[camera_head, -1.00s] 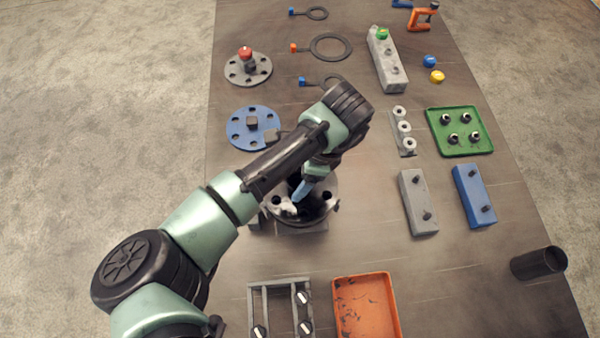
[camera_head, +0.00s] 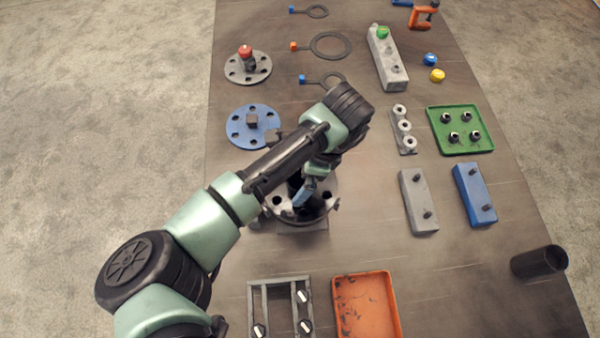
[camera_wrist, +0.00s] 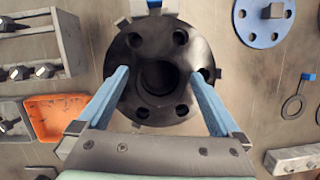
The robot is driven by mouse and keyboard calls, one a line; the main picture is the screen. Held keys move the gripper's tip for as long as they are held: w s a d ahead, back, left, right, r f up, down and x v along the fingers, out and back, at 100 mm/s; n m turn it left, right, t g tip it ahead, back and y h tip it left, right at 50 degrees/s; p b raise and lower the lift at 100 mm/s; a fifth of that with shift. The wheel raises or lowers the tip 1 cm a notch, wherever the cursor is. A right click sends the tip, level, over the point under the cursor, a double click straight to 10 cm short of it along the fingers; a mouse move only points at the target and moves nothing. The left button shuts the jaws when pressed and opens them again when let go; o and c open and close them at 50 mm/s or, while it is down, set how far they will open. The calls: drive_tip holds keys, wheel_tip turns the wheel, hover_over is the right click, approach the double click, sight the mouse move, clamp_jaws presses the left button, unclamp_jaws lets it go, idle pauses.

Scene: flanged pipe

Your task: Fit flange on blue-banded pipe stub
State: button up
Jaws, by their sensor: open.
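A dark round flanged piece (camera_head: 326,205) with bolt holes and a central bore sits on a block below my gripper. It also shows in the wrist view (camera_wrist: 160,106). A small blue patch (camera_wrist: 154,4) shows at its far edge there; I cannot tell whether it is the pipe's band. My gripper (camera_wrist: 161,72) is open, with its blue fingers left and right over the dark flange face; contact cannot be told. A blue flange (camera_head: 238,128) with a square grip lies up-left of it. A grey flange (camera_head: 235,72) with a red-topped knob lies farther back.
An orange tray (camera_head: 365,305) and a grey rack (camera_head: 280,281) stand at the front. Grey (camera_head: 418,205) and blue (camera_head: 474,195) pegged blocks, a green tray (camera_head: 440,113) and a dark cup (camera_head: 538,262) are to the right. Ring tools (camera_head: 330,46) lie at the back.

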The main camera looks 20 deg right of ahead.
drive_tip(key=a+p+v, duration=0.2)
drive_tip(key=p+v, duration=0.7)
drive_tip(key=v, duration=1.2)
drive_tip(key=shift+w+r, duration=0.3)
drive_tip(key=shift+r, duration=0.35)
